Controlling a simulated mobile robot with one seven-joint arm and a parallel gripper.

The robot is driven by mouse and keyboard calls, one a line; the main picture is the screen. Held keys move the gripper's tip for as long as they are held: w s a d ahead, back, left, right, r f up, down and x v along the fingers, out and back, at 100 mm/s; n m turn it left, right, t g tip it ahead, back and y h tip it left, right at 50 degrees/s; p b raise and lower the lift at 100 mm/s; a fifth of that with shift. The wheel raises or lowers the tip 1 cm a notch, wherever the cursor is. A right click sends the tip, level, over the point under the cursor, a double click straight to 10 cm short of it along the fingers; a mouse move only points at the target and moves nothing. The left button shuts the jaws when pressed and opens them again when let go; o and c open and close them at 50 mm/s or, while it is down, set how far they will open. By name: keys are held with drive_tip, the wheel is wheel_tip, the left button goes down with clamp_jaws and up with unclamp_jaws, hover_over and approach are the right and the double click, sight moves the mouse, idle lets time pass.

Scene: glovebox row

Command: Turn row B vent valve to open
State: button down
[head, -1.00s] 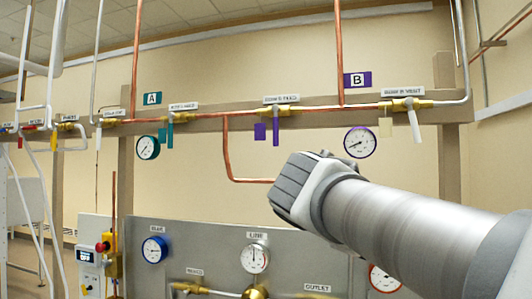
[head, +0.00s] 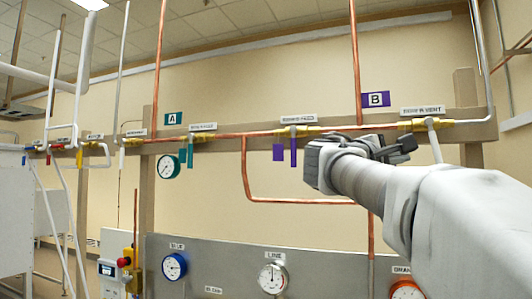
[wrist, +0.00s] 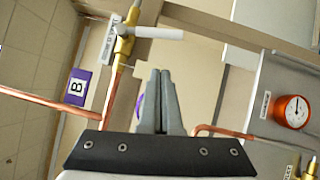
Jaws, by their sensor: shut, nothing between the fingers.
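The row B vent valve (head: 425,124) is a brass body on the copper line at the right, under a white "ROW B VENT" label. Its pale lever (head: 435,142) hangs down, crosswise to the pipe. In the wrist view the valve (wrist: 124,40) is at the upper left, and its lever (wrist: 158,33) points right, beyond my fingertips. My gripper (head: 408,146) is left of the lever and apart from it in the head view. In the wrist view my gripper's fingers (wrist: 160,72) are together and empty. My arm hides the row B gauge in the head view.
A purple B sign (head: 376,99) is above the line. The row B feed valve (head: 295,131) with a purple lever is further left. A copper drop pipe (head: 246,170) runs below the rail. The lower panel (head: 220,255) carries gauges, including an orange one (wrist: 292,111).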

sight(434, 141)
drive_tip(key=d, duration=0.3)
drive_tip(key=d+p, duration=0.1)
drive_tip(key=d, duration=0.1)
drive_tip(key=shift+s+r, duration=0.1)
drive_tip(key=shift+r, duration=0.3)
drive_tip(key=shift+f, duration=0.1)
drive_tip(key=shift+s+d+n+b, duration=0.1)
drive_tip(key=shift+d+n+b, duration=0.2)
drive_tip(key=shift+b, duration=0.25)
